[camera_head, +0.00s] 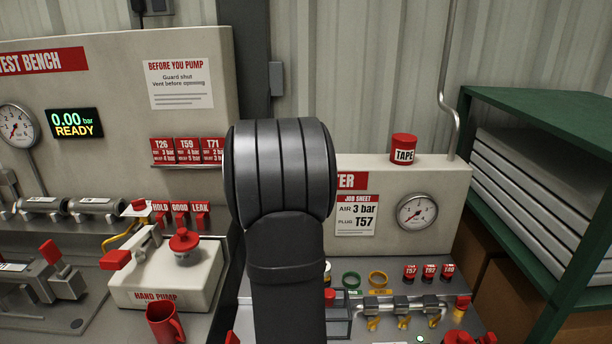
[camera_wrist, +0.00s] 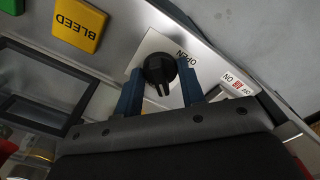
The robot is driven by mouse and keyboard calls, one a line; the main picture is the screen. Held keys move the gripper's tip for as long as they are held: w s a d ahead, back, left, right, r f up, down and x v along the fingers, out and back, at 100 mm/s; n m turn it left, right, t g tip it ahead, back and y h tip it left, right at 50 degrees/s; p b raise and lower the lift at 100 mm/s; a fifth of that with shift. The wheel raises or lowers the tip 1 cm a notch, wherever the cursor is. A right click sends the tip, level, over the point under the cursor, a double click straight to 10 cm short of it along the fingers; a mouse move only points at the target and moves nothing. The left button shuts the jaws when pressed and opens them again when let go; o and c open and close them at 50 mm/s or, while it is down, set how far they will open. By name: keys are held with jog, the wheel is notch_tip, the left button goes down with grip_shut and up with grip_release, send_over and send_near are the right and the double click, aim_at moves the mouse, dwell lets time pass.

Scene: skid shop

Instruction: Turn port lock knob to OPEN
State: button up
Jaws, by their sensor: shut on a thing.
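The port lock knob (camera_wrist: 158,69) is black and round, on a white label plate (camera_wrist: 152,44) in the wrist view. The word OPEN is printed upside down on the plate, up and right of the knob. A raised ridge on the knob shows at its lower side; I cannot tell for sure which end is its pointer. My gripper (camera_wrist: 161,80) has its blue fingers on the left and right sides of the knob, shut on it. In the head view my arm hides the knob and the gripper.
In the wrist view a yellow BLEED button (camera_wrist: 79,25) and a dark-framed opening (camera_wrist: 45,90) lie left. A small label (camera_wrist: 238,84) lies right. In the head view a hand pump (camera_head: 165,275) stands left of my arm, and hose fittings (camera_head: 402,308) and a gauge (camera_head: 417,211) right.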

jog(key=shift+n, duration=1.8)
jog(key=o, duration=0.3)
jog(key=shift+r, duration=3.75)
jog(key=shift+r, duration=2.5)
jog(key=shift+f, duration=0.1)
